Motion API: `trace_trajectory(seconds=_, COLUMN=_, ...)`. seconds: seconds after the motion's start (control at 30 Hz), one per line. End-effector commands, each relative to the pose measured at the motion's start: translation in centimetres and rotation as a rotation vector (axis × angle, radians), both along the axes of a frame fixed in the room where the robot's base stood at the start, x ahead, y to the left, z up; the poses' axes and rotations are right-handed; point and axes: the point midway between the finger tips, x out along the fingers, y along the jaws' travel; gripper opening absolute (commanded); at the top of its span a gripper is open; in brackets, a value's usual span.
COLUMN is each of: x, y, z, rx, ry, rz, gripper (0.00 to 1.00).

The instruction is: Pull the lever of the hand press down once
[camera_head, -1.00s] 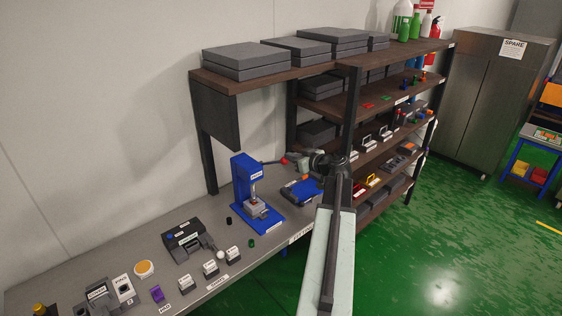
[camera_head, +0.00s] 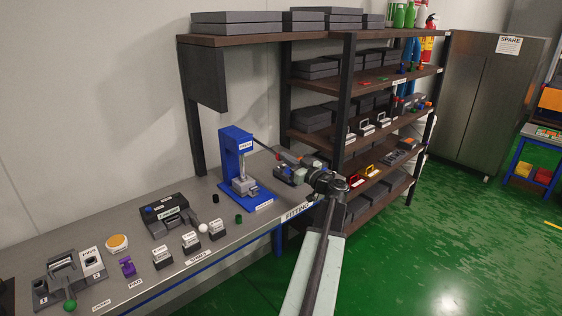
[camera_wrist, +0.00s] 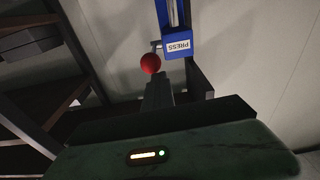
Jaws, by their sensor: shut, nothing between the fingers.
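The blue hand press (camera_head: 234,160) stands upright on the grey bench in the head view. Its lever (camera_head: 265,147) reaches right from the upper column and slopes down toward my gripper (camera_head: 291,157). In the wrist view the lever's red ball (camera_wrist: 151,63) appears just past the tips of my gripper (camera_wrist: 157,78), beside the blue press column (camera_wrist: 178,43) with its PRESS label. My gripper is shut and holds nothing. It is at the ball end of the lever; I cannot tell whether it touches the ball.
A dark shelf rack (camera_head: 345,120) with grey boxes and small parts stands right behind my arm. Several labelled blocks (camera_head: 190,241) and a black unit (camera_head: 168,220) fill the bench to the left.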

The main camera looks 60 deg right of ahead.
Motion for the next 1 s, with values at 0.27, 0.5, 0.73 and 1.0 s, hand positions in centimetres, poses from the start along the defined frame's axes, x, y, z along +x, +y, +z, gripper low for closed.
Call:
trace_trajectory(seconds=0.27, x=-0.23, y=-0.52, z=-1.93, rx=-0.002, ry=0.021, rz=-0.015, gripper=0.00)
trace_trajectory(seconds=0.5, x=-0.25, y=-0.48, z=-1.81, rx=-0.001, ry=0.020, rz=-0.014, gripper=0.00)
trace_trajectory(seconds=0.73, x=-0.28, y=-0.47, z=-1.78, rx=-0.001, ry=0.018, rz=-0.013, gripper=0.00)
trace_trajectory(seconds=1.0, x=-0.30, y=-0.48, z=-1.77, rx=-0.001, ry=0.018, rz=-0.013, gripper=0.00)
